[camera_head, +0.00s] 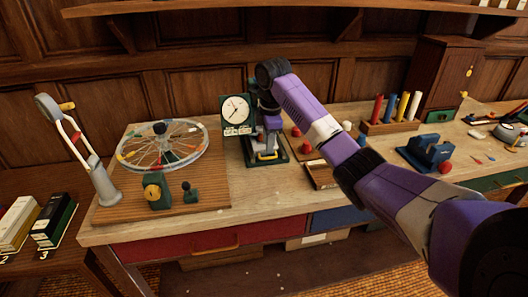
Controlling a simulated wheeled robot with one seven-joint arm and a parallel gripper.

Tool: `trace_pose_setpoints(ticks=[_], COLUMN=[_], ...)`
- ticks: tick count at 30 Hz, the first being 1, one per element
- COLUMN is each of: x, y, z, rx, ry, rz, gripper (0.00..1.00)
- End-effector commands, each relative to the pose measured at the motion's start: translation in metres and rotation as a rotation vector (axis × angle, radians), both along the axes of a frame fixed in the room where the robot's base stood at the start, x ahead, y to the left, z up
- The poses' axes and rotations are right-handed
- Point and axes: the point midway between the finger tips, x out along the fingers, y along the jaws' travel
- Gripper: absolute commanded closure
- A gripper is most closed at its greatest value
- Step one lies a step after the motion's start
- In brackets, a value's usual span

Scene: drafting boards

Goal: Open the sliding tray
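My purple arm reaches over the bench from the lower right. Its gripper (268,142) points down in front of a dark green device with a white clock dial (236,108). The device has a dark green base (279,160) with a small yellow handle (267,156) at its front. The gripper is just above or at this handle; I cannot tell if they touch. The fingers are small and partly merged with the device, so their opening is unclear. Which part is the sliding tray is not certain; the low part with the yellow handle looks closed.
A spoked wheel (163,145) on a wooden board stands left of the device. A shallow wooden box (321,176) and red pieces lie to its right, partly behind my arm. A red drawer (191,242) and a blue drawer (338,217) are under the bench top.

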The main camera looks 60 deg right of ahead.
Motion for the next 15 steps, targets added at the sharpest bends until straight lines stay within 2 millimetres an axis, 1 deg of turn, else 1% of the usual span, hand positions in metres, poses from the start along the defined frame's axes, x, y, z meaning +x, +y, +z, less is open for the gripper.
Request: trace_pose_setpoints(ticks=[1,3,9,15], x=[0.000,0.002,0.005,0.006], y=[0.000,-0.002,-0.005,-0.006], z=[-0.009,-0.019,-0.044,-0.053], rx=[0.002,0.002,0.002,-0.001], ry=[0.003,0.002,0.001,-0.001], rz=[0.000,0.000,-0.001,0.000], gripper=[0.69,0.69,0.69,0.69])
